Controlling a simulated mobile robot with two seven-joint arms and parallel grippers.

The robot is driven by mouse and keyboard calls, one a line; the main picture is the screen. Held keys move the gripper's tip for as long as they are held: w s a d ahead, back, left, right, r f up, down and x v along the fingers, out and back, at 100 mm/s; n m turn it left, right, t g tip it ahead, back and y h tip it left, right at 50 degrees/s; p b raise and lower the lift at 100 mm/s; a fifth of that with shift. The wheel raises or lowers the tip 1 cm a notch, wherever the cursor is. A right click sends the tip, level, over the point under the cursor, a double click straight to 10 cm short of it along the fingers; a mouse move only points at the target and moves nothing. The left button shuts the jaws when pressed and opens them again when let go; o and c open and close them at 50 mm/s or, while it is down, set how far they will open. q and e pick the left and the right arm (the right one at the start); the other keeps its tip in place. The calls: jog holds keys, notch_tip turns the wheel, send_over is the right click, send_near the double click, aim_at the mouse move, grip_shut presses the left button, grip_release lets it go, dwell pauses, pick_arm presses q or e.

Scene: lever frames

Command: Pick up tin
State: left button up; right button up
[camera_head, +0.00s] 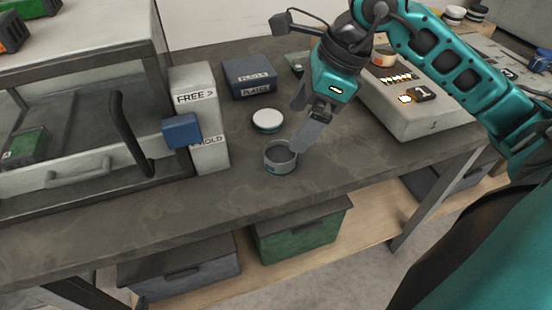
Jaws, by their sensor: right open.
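A round grey open tin (280,168) stands on the dark workbench (235,195), near its front edge. A round piece with a white top (267,118) lies just behind it; I cannot tell whether it is a lid or another tin. My right gripper (298,130) comes in from the right and points down beside the tin. Its jaws are open, with one fingertip close to the tin's right rim; I cannot tell if it touches. Nothing shows between the fingers. My left gripper is not in view.
A white block marked FREE and HOLD, with a blue slider (182,131), stands left of the tin. A dark labelled box (249,78) is behind. A grey panel (420,110) lies to the right. Bins (300,233) sit below.

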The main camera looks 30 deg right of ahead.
aim_at(277, 156)
jog(key=x, duration=0.4)
jog(key=shift+f, duration=0.1)
jog(key=b+x, duration=0.1)
jog(key=x, duration=0.4)
jog(key=shift+c, duration=0.2)
jog(key=c, duration=1)
jog(key=shift+c, duration=0.6)
